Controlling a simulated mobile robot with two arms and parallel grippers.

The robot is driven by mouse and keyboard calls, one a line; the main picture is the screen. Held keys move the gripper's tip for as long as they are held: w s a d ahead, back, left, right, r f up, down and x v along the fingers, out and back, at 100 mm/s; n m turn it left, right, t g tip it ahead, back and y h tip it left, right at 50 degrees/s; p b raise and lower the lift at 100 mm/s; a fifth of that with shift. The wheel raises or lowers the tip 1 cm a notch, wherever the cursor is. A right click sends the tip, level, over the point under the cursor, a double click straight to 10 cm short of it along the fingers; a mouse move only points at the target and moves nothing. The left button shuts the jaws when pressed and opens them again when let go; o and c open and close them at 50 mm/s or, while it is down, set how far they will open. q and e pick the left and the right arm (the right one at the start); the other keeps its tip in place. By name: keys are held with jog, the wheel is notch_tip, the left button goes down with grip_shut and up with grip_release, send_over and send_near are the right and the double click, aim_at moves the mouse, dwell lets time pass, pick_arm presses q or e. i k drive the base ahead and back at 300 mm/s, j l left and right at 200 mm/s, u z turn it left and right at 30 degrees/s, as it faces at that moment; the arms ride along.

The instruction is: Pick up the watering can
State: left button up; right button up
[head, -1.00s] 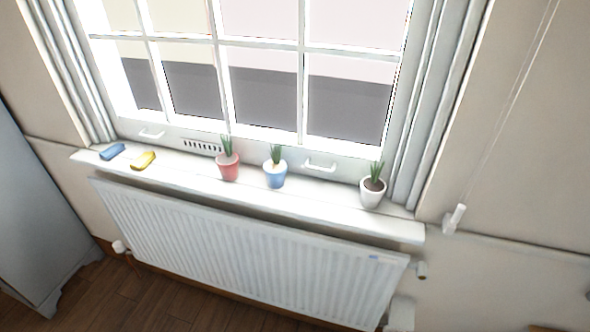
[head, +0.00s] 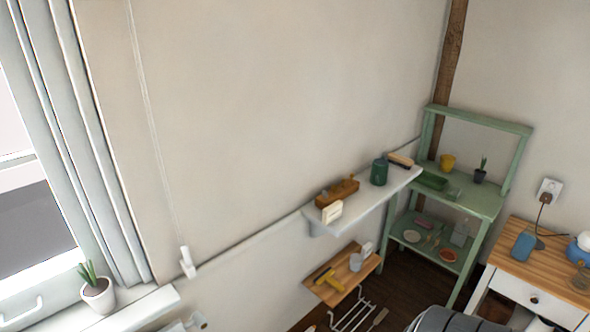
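I cannot make out a watering can for certain. A dark green vessel (head: 379,171) stands on the white wall shelf (head: 385,195) right of centre; its shape is too small to tell whether it is the can. A small pale grey vessel (head: 356,262) stands on a low wooden surface (head: 328,290) below the shelf and is also too small to name. Neither of my grippers is in view.
A potted plant (head: 98,294) stands on the windowsill (head: 150,308). A green shelf unit (head: 478,197) in the corner holds a yellow pot (head: 447,162), a small plant (head: 481,172) and other items. A wood-topped white cabinet (head: 520,268) stands at the right. Several small things lie on the wall shelf.

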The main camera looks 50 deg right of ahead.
aim_at(379, 175)
jog(key=z, duration=2.15)
jog(key=i+j+z, duration=0.25)
jog(key=k+l, duration=0.1)
